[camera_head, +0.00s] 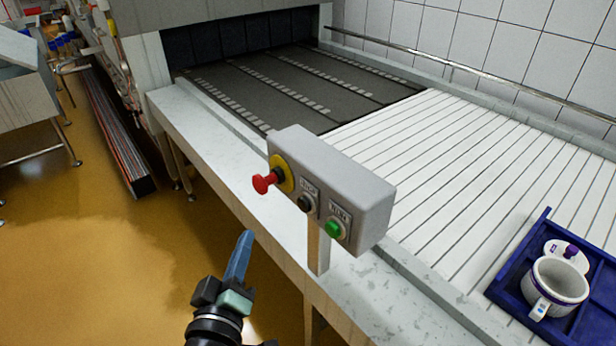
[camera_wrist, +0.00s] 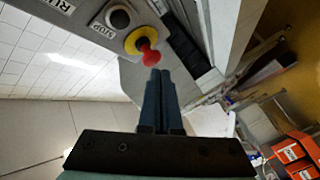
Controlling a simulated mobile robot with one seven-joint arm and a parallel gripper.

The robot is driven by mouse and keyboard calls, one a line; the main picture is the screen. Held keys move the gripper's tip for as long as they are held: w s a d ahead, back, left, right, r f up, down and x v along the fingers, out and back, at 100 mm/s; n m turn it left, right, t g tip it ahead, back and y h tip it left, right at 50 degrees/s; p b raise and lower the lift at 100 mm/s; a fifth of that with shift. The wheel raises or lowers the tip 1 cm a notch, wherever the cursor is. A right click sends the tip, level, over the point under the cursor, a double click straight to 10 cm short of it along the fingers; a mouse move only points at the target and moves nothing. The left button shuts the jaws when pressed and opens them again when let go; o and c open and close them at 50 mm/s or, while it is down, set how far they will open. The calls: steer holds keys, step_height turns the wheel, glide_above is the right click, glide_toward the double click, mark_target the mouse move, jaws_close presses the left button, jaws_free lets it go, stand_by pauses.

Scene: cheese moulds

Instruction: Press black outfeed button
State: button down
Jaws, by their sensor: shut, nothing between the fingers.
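The black button (camera_head: 305,203) is the middle control on a grey control box (camera_head: 350,180), between the red emergency knob (camera_head: 263,183) on its yellow disc and the green button (camera_head: 335,229). In the wrist view the black button (camera_wrist: 119,18) sits beside a label reading STOP, up and left of the red knob (camera_wrist: 148,55). My gripper (camera_head: 246,236) is shut and empty, in front of and below the box in the head view. In the wrist view its fingertips (camera_wrist: 159,73) appear just below the red knob. I cannot tell whether they touch it.
The box stands on a post at the edge of a conveyor with white slats (camera_head: 450,170) and a dark belt (camera_head: 290,85). A blue tray (camera_head: 510,270) holding a white mould and its lid is at the right. The brown floor (camera_head: 120,260) in front is clear.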

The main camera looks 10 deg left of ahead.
mark_target(305, 205)
steer(key=shift+s+a+r+n+p, duration=0.15)
steer(key=shift+s+r+n+p, duration=0.2)
steer(key=shift+p, duration=0.4)
steer(key=shift+f, duration=0.1)
steer(key=w+d+p, duration=0.5)
steer(key=w, duration=0.1)
steer(key=shift+w+d, duration=0.25)
steer(key=shift+w, duration=0.15)
steer(key=shift+w+d, duration=0.1)
steer(key=shift+w, duration=0.05)
stand_by(1.7)
steer(key=shift+w+d, duration=0.15)
steer(key=shift+w, duration=0.05)
